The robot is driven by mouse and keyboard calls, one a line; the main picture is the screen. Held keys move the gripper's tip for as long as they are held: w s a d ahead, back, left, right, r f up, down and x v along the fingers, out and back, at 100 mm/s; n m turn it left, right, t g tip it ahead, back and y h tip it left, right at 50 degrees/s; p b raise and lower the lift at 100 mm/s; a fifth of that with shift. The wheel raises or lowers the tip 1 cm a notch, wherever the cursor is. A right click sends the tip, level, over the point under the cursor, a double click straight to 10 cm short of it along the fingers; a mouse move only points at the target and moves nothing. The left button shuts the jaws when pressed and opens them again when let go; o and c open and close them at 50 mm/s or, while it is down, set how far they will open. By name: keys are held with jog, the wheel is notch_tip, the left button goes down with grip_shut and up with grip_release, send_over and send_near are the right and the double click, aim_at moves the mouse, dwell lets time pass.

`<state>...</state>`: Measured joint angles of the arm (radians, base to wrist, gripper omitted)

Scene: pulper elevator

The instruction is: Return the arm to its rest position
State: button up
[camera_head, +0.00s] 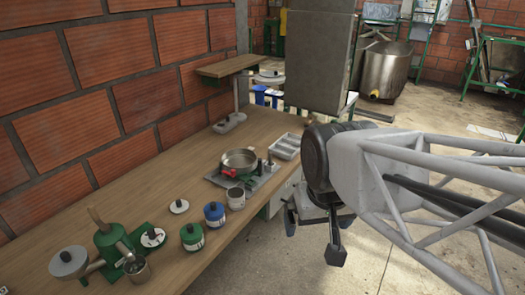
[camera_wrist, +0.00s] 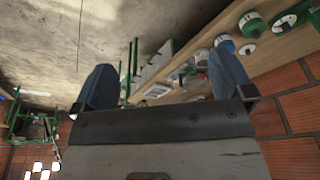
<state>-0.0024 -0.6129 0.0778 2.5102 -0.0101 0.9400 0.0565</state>
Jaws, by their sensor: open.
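My gripper (camera_head: 313,235) hangs in front of the bench's right edge, over the floor, apart from the things on the bench. In the wrist view my gripper (camera_wrist: 165,88) shows two blue-grey fingers spread wide with nothing between them. My lattice arm reaches in from the right in the head view. The wooden bench (camera_head: 190,252) runs along the brick wall, and its far part lies beyond my gripper.
On the bench are a pan (camera_head: 239,160) on a stove, a metal cup (camera_head: 236,198), a blue canister (camera_head: 214,214), a green canister (camera_head: 192,237), a green grinder (camera_head: 110,240) and a grey tray (camera_head: 287,146). A grey column (camera_head: 320,60) stands behind. Open floor (camera_head: 375,245) lies right of the bench.

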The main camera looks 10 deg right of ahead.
jog(key=shift+s+d+f, duration=0.15)
jog(key=shift+s+f, duration=0.05)
jog(key=shift+s, duration=0.45)
